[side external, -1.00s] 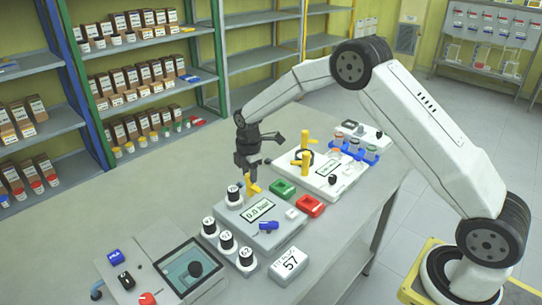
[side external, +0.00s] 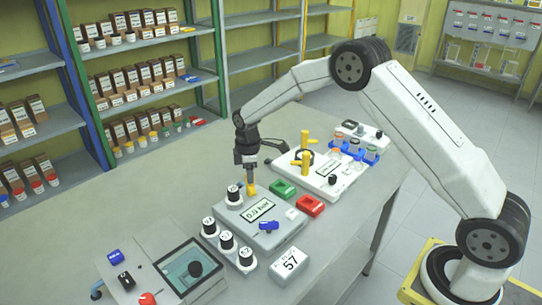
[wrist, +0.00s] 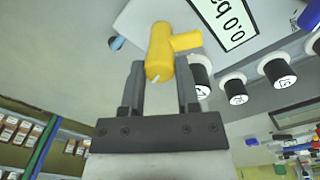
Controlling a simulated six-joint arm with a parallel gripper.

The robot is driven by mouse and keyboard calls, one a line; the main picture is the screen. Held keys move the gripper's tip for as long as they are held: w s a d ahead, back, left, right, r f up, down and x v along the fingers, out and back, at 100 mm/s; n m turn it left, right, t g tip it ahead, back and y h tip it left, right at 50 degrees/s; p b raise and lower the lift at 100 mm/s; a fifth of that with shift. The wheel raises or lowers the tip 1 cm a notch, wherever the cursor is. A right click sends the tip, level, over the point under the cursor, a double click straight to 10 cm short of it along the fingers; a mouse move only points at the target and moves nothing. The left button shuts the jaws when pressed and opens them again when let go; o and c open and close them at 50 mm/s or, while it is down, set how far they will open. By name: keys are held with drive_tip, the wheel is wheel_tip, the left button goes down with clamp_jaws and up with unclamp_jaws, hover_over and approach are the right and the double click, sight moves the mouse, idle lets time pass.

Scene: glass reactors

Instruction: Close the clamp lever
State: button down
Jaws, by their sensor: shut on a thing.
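The yellow clamp lever (wrist: 160,50) shows in the wrist view as a post with a side arm, and it sits between the two fingers of my gripper (wrist: 160,65). My gripper is shut on it. In the side external view my gripper (side external: 249,172) points down over the back left of the grey device with the "0.0" display, and the yellow lever (side external: 250,188) shows just under the fingers. The lever's base and how it meets the device are partly hidden.
The grey device (side external: 285,228) carries a blue piece (side external: 268,226); several black-capped white knobs stand at its left. A green block (side external: 283,188) and a red block (side external: 310,205) lie to the right. A second device (side external: 330,188) with yellow parts (side external: 302,158) stands behind.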

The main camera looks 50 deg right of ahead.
drive_tip(key=m, duration=1.2)
idle(0.4)
drive_tip(key=shift+c, duration=1.7)
unclamp_jaws()
drive_tip(key=shift+r, duration=0.15)
drive_tip(key=shift+w+a+r, duration=0.1)
drive_tip(key=shift+a+r, duration=0.05)
drive_tip(key=shift+r, duration=3.65)
